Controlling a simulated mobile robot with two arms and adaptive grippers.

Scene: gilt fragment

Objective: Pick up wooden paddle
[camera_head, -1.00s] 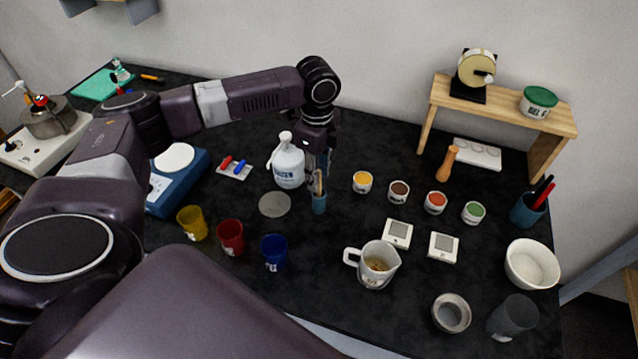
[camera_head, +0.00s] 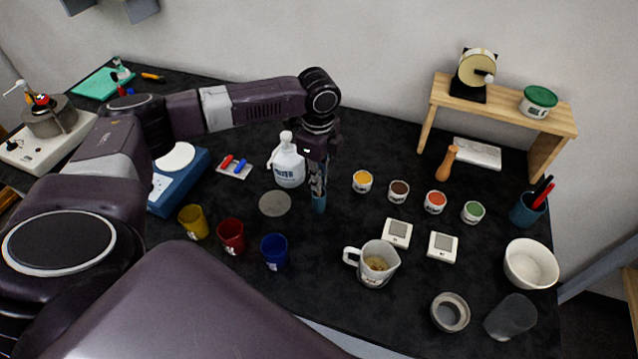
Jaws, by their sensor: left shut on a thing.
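My right gripper is not in view.
A yellow paint tub (camera_head: 362,181) stands close to the right. A grey disc (camera_head: 275,203) and a dark blue cup (camera_head: 274,252) are nearby, and a measuring jug (camera_head: 373,265) is in front. A wooden shelf (camera_head: 510,105) stands at the back right.

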